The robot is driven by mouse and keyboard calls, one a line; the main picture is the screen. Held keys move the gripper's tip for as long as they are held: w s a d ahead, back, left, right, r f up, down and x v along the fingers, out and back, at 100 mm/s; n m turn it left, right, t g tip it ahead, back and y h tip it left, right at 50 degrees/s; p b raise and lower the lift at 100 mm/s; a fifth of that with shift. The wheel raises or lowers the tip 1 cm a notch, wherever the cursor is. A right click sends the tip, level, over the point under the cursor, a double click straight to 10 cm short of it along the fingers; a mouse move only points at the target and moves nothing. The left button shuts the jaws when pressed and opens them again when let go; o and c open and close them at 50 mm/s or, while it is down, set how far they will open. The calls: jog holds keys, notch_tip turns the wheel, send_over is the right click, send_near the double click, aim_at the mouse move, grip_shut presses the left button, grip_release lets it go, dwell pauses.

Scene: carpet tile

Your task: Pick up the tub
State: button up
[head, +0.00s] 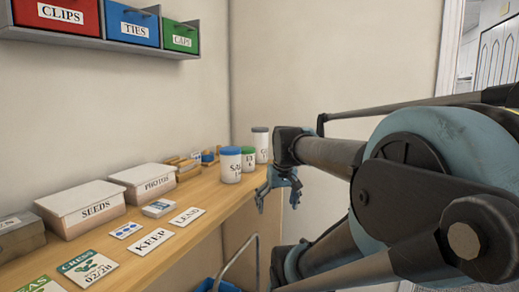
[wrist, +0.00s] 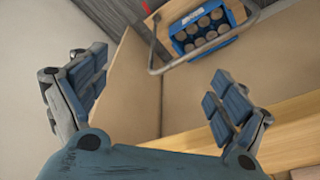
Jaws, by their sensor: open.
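Several white lidded tubs stand at the far right end of the wooden counter in the head view. One has a blue lid (head: 231,167), one a green lid (head: 248,160), and one at the back a dark lid (head: 260,146). I cannot tell which one the task names. My gripper (head: 278,200) hangs just right of the tubs, past the counter's edge, apart from them. In the wrist view my gripper (wrist: 157,88) has its fingers spread with nothing between them. The tubs do not show in the wrist view.
The counter (head: 205,228) holds white boxes (head: 92,207), cards (head: 151,242) and small wooden items. A wall shelf (head: 100,40) with coloured bins hangs above. Below, a blue crate (wrist: 176,38) of round-topped items sits by a metal rail (wrist: 190,55). The counter edge (wrist: 285,135) lies near my right finger.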

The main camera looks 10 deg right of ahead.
jog(key=w+r+n+t+y, duration=0.1)
jog(key=w+r+n, duration=0.1)
jog(key=w+r, duration=1.45)
jog(key=n+t, duration=0.1)
jog(key=t, duration=0.1)
send_near(262, 129)
jog(key=shift+y, duration=0.4)
jog(key=x, duration=0.2)
jog(key=w+x, duration=0.1)
jog(key=x, duration=0.5)
jog(key=shift+w+d+r, duration=0.25)
jog(key=shift+w, duration=0.15)
jog(key=shift+d+x, duration=0.2)
jog(key=shift+x, duration=2.45)
grip_shut()
jog(key=shift+w+r, duration=0.1)
